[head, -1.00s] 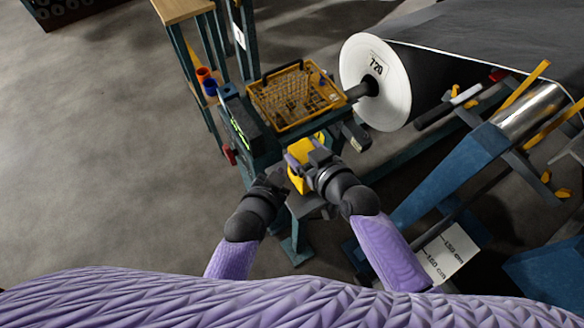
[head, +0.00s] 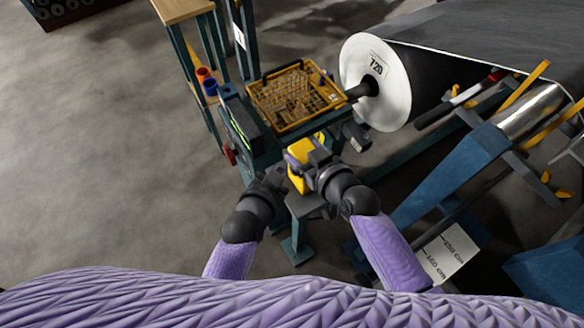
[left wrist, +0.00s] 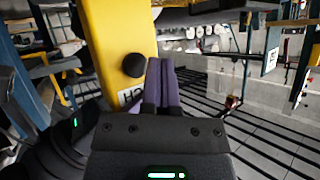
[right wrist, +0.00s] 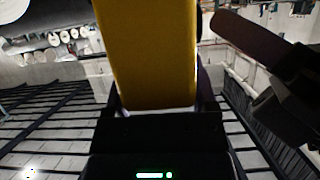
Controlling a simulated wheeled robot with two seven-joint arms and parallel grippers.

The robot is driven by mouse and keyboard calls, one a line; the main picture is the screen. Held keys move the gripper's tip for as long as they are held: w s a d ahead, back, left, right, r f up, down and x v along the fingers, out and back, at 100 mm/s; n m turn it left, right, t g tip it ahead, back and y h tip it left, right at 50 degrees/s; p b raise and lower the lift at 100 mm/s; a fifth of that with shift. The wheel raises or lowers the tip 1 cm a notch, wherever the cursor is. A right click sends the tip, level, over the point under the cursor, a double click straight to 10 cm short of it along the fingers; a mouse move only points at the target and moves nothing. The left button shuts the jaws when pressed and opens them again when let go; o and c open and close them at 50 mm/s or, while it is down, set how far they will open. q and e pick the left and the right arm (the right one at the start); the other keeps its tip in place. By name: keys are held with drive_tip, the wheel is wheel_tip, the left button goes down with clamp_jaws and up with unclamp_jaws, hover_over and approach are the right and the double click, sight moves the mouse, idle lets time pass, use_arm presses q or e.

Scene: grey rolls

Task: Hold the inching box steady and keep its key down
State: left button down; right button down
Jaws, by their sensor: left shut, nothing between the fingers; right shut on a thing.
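The inching box is a yellow block (head: 297,184), seen in the head view between my two grippers. My right gripper (head: 304,157) is shut on it. In the right wrist view the box (right wrist: 147,50) stands between the fingers and fills the middle. My left gripper (head: 279,177) is shut and empty beside the box. In the left wrist view its purple fingertips (left wrist: 161,66) are together, just right of a round black key (left wrist: 133,65) on the yellow face. I cannot tell whether they touch the key or whether it is down. A partly hidden label (left wrist: 130,97) sits below the key.
A yellow wire basket (head: 296,95) sits on the stand just beyond the box. A large roll with a white end (head: 372,85) is to its right, with blue machine frames (head: 450,175) nearer. Open grey floor (head: 100,160) lies to the left.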

use_arm(q)
drive_tip(key=shift+s+d+r, duration=0.1)
drive_tip(key=shift+s+d, duration=0.2)
drive_tip(key=shift+d, duration=0.2)
drive_tip(key=shift+s+d+r, duration=0.1)
drive_tip(key=shift+s+d, duration=0.15)
drive_tip(key=shift+d, duration=0.2)
drive_tip(key=s+a, duration=0.2)
drive_tip(key=a, duration=0.2)
drive_tip(key=shift+s+a, duration=0.15)
drive_tip(key=shift+s, duration=0.25)
idle(1.3)
drive_tip(key=a, duration=0.1)
drive_tip(key=s+a, duration=0.1)
drive_tip(key=a, duration=0.1)
drive_tip(key=s+a, duration=0.1)
drive_tip(key=shift+s+a+f, duration=0.15)
drive_tip(key=shift+a+f, duration=0.2)
